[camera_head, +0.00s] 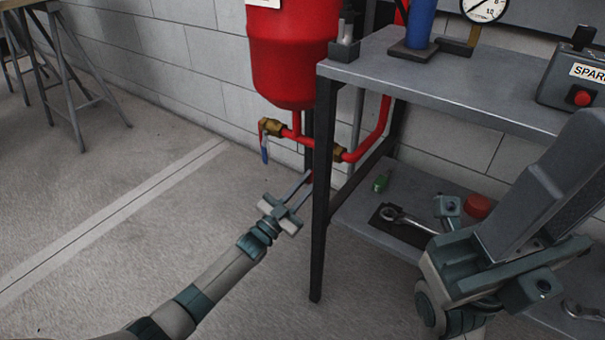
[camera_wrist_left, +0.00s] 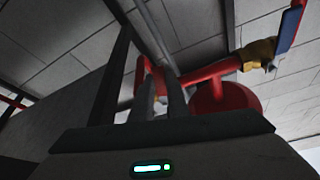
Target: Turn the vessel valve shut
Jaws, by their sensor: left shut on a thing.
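The red vessel (camera_head: 292,55) hangs by the wall, with red pipework and brass valves below it. One brass valve (camera_head: 338,153) sits on the pipe just right of the front table leg and is partly hidden by it. Another brass valve (camera_head: 272,127) has a blue lever (camera_head: 265,152) hanging down; this lever also shows in the left wrist view (camera_wrist_left: 291,28). My left gripper (camera_head: 307,182) is low beside the table leg, its narrow fingers shut on a red lever (camera_wrist_left: 139,76), mostly hidden by fingers and leg. My right gripper (camera_head: 575,155) is raised at the right; its finger gap is unclear.
The steel table (camera_head: 440,80) carries a gauge (camera_head: 484,8), a blue cylinder (camera_head: 420,25) and a grey box with a red button (camera_head: 582,97). Its lower shelf holds a wrench (camera_head: 405,222) and a red cap (camera_head: 478,206).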

